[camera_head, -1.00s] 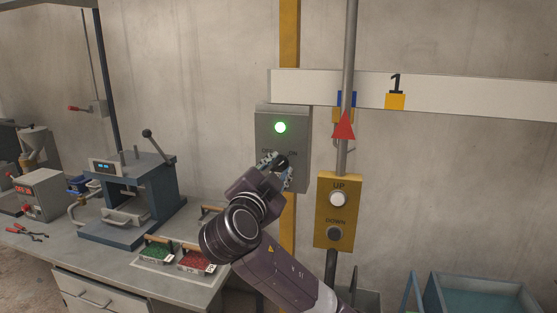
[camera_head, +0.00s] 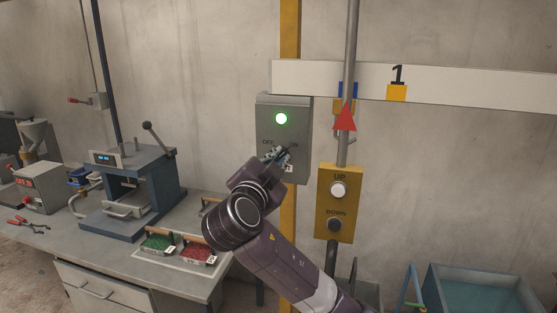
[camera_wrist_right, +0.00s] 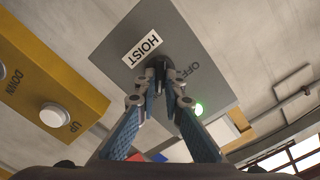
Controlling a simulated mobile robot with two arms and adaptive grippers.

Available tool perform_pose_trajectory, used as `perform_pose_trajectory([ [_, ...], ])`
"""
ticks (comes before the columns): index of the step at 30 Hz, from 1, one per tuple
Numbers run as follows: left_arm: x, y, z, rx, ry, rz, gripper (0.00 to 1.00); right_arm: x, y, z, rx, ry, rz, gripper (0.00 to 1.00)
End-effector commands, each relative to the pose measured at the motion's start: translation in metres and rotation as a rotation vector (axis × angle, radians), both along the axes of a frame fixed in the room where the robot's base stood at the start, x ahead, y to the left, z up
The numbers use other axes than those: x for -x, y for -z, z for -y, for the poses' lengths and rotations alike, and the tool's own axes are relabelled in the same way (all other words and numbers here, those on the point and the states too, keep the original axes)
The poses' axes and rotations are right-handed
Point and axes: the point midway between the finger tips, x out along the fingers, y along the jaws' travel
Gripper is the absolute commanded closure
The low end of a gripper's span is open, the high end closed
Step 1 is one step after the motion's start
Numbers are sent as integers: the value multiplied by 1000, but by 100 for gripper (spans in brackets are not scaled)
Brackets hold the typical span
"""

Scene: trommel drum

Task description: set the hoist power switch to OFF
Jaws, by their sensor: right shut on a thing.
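My right gripper (camera_head: 277,157) is at the lower front of the box. In the right wrist view its fingers (camera_wrist_right: 163,80) are shut on the dark switch knob (camera_wrist_right: 160,63), below the HOIST label. My left gripper is not in view.
A yellow UP/DOWN pendant (camera_head: 337,226) hangs close to the right of my gripper, on a grey pole (camera_head: 350,60). The workbench (camera_head: 188,279) with a blue press (camera_head: 133,195) stands at left. A blue-grey bin (camera_head: 480,275) is at lower right.

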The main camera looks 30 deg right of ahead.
Motion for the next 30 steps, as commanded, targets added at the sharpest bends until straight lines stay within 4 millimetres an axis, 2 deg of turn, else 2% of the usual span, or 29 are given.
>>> perform_pose_trajectory([
  [4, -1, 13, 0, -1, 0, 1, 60, 0, 6, -1, 29, -1, -43, 100],
  [13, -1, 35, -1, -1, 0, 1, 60, -1, 4, -2, 175, -3, -215, 100],
  [30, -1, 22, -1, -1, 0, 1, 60, -4, -1, -4, 532, -3, -633, 100],
])
